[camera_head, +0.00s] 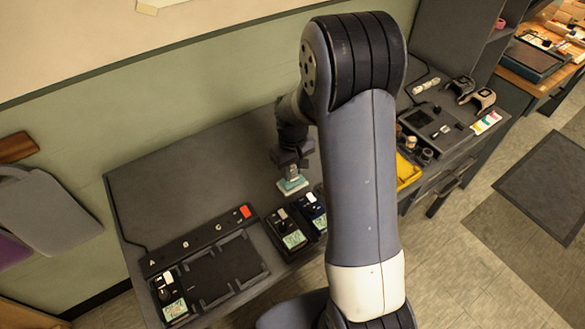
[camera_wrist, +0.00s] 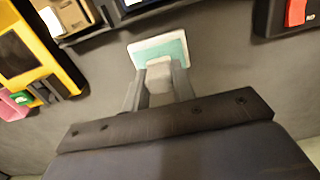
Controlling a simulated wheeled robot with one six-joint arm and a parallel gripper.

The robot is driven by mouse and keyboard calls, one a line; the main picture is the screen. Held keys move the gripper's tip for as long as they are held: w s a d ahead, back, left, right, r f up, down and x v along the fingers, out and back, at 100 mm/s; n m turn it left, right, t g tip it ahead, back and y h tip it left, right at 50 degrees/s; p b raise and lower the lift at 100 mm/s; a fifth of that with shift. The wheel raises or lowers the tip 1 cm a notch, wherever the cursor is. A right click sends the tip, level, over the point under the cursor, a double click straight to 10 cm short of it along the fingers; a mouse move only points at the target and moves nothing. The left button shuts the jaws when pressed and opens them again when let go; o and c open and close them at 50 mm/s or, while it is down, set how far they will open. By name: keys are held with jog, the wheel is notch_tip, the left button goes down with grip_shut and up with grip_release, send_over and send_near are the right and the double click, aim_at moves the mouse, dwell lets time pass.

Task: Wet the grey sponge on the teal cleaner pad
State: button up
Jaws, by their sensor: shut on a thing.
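My gripper (camera_head: 292,170) points down over the grey desk. In the wrist view its two fingers (camera_wrist: 159,80) are shut on the grey sponge (camera_wrist: 158,70), a small pale block. The teal cleaner pad (camera_wrist: 174,47) lies on a white base just beyond and under the sponge. The pad also shows in the head view (camera_head: 292,186), right below my gripper. The sponge overlaps the pad in the wrist view; I cannot tell whether they touch.
A black rack with bays A, B and C (camera_head: 212,268) and a red switch (camera_head: 245,211) stands at the front left. Two dark devices with screens (camera_head: 291,238) stand near the pad. A yellow tray (camera_head: 407,172) is to the right. The desk's back left is clear.

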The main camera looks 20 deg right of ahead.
aim_at(293, 168)
jog(key=shift+f+b, duration=0.7)
jog(key=shift+f, duration=0.2)
dwell(1.5)
jog(key=shift+r, duration=0.1)
jog(key=shift+r+p, duration=2.5)
jog(key=shift+r, duration=1)
jog(key=shift+f, duration=0.1)
